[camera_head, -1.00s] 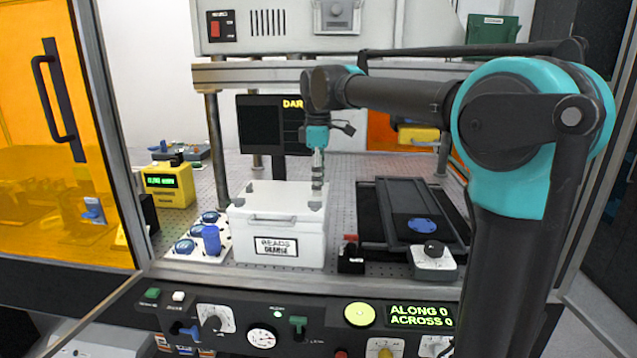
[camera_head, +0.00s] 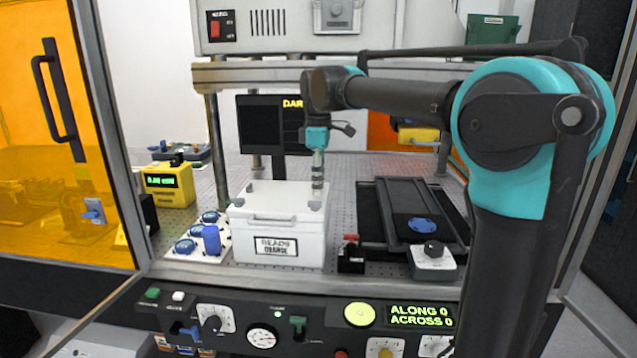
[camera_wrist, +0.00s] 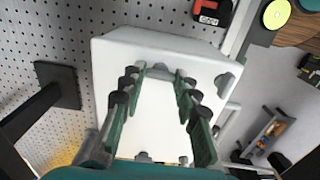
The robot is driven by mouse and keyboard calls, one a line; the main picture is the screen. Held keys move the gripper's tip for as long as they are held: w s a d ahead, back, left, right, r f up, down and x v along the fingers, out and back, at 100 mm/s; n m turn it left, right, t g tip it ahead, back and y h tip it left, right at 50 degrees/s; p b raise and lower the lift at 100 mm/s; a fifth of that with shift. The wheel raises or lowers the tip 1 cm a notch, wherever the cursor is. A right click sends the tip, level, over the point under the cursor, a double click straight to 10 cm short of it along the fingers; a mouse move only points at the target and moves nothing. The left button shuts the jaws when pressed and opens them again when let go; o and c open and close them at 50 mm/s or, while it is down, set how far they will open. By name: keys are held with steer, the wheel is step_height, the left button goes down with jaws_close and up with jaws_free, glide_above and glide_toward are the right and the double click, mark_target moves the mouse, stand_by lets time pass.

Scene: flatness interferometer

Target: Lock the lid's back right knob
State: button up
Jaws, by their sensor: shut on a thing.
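The white box's lid (camera_head: 280,203) shows in the head view with a front handle and small grey corner knobs. My gripper (camera_head: 317,190) points straight down at its back right corner and hides the back right knob in that view. In the wrist view my gripper (camera_wrist: 162,72) has its green-padded fingers on either side of the grey back right knob (camera_wrist: 160,68), shut on it. The knob is mostly hidden between the fingertips, and its turn angle cannot be told. The front right knob (camera_wrist: 225,80) is clear of the fingers, as is the back left knob (camera_head: 250,187).
A small black device with a red top (camera_head: 351,254) stands right of the box. A dark stage (camera_head: 400,212) lies farther right. A plate with blue parts (camera_head: 205,238) is at the left. A crossbeam (camera_head: 280,75) on posts and a monitor (camera_head: 262,125) stand behind.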

steer(key=m, duration=0.8)
steer(key=shift+m, duration=0.4)
steer(key=m, duration=0.4)
steer(key=shift+m, duration=2.1)
steer(key=o, duration=1.2)
steer(key=shift+c, duration=0.2)
